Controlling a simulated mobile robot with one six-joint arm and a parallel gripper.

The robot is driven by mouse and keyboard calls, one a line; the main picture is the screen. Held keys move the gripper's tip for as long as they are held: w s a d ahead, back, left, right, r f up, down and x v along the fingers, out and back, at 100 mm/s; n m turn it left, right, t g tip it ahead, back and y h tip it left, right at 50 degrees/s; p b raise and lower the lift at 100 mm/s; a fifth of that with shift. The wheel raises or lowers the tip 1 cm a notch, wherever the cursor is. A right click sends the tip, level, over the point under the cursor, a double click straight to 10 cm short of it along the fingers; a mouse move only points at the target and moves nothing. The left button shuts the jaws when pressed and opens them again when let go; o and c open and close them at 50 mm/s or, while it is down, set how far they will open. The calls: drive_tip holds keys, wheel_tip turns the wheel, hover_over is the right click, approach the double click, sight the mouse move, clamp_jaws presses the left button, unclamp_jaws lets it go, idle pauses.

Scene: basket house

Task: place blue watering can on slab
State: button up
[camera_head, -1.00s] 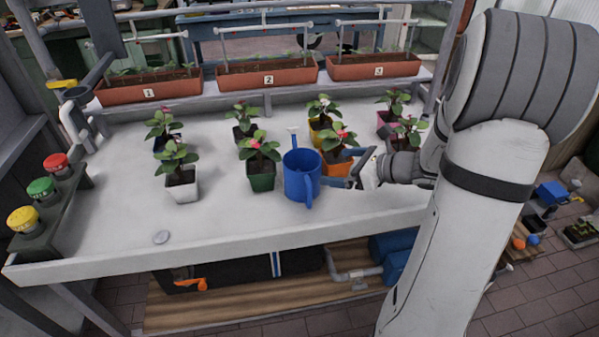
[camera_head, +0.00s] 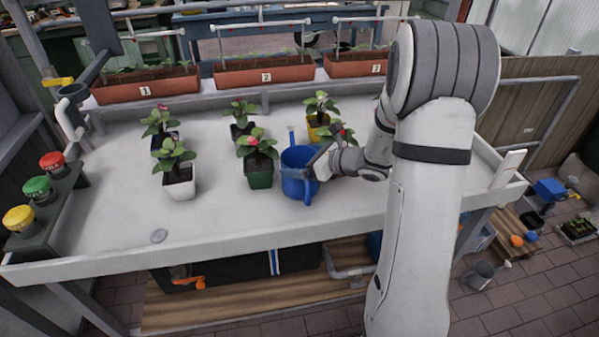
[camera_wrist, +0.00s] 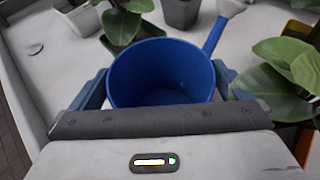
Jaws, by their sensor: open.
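The blue watering can (camera_head: 297,178) stands upright on the pale grey bench top (camera_head: 225,225), right of the middle, with its spout toward the back. In the wrist view the can (camera_wrist: 160,75) shows from above as an open, empty-looking blue cylinder. My gripper (camera_head: 312,172) is at the can's right side. In the wrist view my gripper (camera_wrist: 158,88) is open, with one blue finger on each side of the can. I cannot tell if the fingers touch it. The can's handle is hidden in the wrist view. I cannot make out which surface is the slab.
Potted plants crowd the can: a green pot (camera_head: 259,174) just left, a yellow pot (camera_head: 319,131) behind. A white pot (camera_head: 179,182) stands further left. A small grey disc (camera_head: 158,236) lies on the clear front left. Red troughs (camera_head: 262,71) line the back.

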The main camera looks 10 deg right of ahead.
drive_tip(key=c, duration=1.1)
